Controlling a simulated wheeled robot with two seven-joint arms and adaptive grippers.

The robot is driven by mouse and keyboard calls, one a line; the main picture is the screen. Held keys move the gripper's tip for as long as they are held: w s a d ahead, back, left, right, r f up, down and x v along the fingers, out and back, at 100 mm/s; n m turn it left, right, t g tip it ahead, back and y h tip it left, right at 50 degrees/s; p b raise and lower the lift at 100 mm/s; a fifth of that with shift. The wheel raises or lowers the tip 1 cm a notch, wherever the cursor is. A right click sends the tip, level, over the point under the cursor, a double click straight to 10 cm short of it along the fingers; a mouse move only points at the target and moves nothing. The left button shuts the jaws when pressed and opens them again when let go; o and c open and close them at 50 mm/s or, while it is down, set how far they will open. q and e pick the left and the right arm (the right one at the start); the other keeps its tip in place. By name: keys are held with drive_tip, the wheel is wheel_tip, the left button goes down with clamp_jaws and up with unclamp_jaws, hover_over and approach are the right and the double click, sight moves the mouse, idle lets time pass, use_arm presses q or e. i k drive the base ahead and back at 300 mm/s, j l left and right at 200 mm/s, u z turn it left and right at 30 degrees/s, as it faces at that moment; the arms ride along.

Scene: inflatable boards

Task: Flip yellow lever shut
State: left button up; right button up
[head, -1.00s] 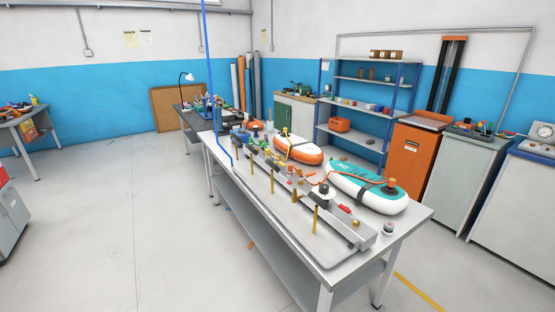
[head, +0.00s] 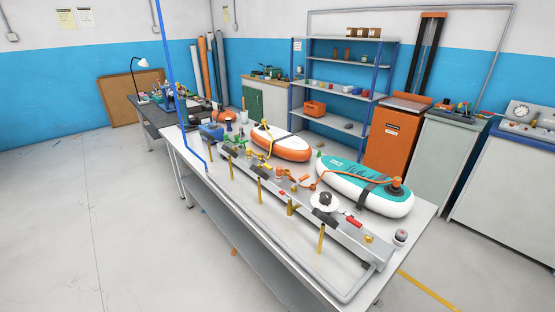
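A long grey metal rail (head: 335,229) with fittings runs along the workbench. Several upright brass-yellow posts stand along the front, one at the near end (head: 321,238) and one farther back (head: 259,190). Neither of my grippers is in view.
A teal-and-white board (head: 350,176) and an orange-and-white board (head: 288,148) lie on the workbench (head: 425,216) behind the rail. A thin blue pole (head: 178,90) rises at its left edge. An orange cabinet (head: 394,138) and shelves stand behind. The floor at left is clear.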

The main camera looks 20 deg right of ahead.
sight(265, 165)
drive_tip(key=i+j+z, duration=0.2)
drive_tip(key=i+z, duration=0.15)
drive_tip(key=i+j+z, duration=0.3)
drive_tip(key=j+z, duration=0.1)
drive_tip(key=j, duration=0.5)
drive_tip(key=k+j, duration=0.1)
drive_tip(key=j, duration=0.55)
drive_tip(key=j+z, duration=0.15)
drive_tip(key=j, duration=0.45)
drive_tip(key=k+j+z, duration=0.1)
drive_tip(key=j, duration=0.5)
drive_tip(key=k+j+z, duration=0.1)
drive_tip(key=j, duration=0.5)
drive_tip(key=k, duration=0.05)
